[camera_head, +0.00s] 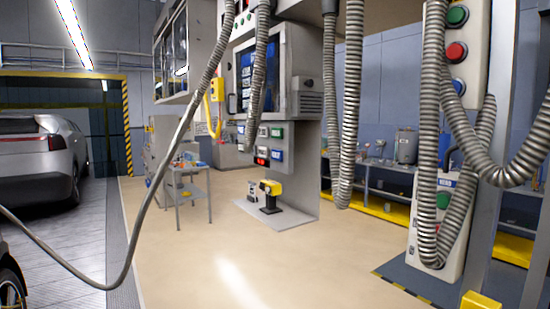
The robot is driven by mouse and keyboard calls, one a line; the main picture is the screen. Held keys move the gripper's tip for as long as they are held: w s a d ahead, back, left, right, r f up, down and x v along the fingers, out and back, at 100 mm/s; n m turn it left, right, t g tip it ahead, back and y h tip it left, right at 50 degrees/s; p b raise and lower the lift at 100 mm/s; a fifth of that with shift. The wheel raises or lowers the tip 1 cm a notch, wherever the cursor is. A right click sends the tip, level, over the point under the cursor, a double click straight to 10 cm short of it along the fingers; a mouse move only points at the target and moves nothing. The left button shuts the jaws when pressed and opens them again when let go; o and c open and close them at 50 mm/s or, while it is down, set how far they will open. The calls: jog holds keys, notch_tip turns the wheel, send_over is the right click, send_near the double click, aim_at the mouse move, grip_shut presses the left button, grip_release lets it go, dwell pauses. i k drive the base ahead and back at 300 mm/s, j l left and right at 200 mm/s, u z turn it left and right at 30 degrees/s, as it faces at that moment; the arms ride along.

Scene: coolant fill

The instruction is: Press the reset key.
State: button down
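No key that I can read as the reset key shows; the labels are too small. A central grey console (303,165) carries a dark screen (246,72), with small green, white, red and blue keys (277,155) below it. At the upper right, a pale button panel (476,75) has a green button (457,16), a red button (456,52) and a blue one, partly behind a hose. My gripper is not in view.
Grey corrugated hoses (350,100) hang in front of the console and panels. A thin cable (130,255) loops at the left. A silver car (40,160) stands far left. A small table (187,170) stands left of the console. The beige floor (260,260) is clear in the middle.

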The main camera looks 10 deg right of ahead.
aim_at(277, 155)
jog(key=i+j+z, duration=0.2)
jog(key=i+j, duration=0.5)
jog(key=i, duration=0.25)
jog(key=i+j+z, duration=0.15)
jog(key=i+j, duration=0.7)
jog(key=i, duration=0.1)
